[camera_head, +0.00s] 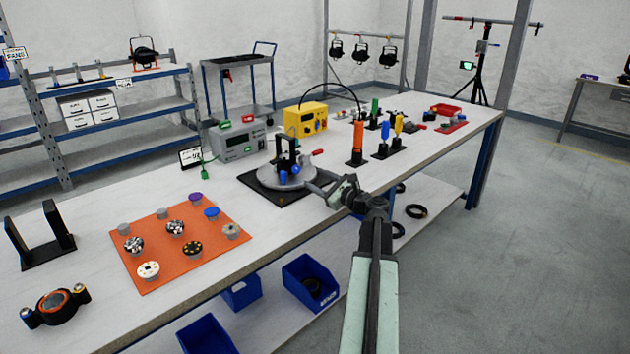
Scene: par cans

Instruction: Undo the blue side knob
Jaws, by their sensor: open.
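A black fixture (287,152) stands upright on a round grey plate (277,180), which sits on a black base (267,193) on the workbench. A small blue knob (296,170) shows low on the fixture's right side, and another blue spot shows at its left. Which of them is the side knob is hard to tell at this size. My gripper (316,183) is open at the right edge of the round plate, just right of the blue knob. I see no contact with the knob, and nothing shows between the fingers.
A red-handled lever (318,153) is just behind the gripper. A grey power unit (239,140) and a yellow case (306,119) stand behind the fixture. An orange mat (180,250) with several discs lies to the left. Upright coloured tools (357,143) stand to the right.

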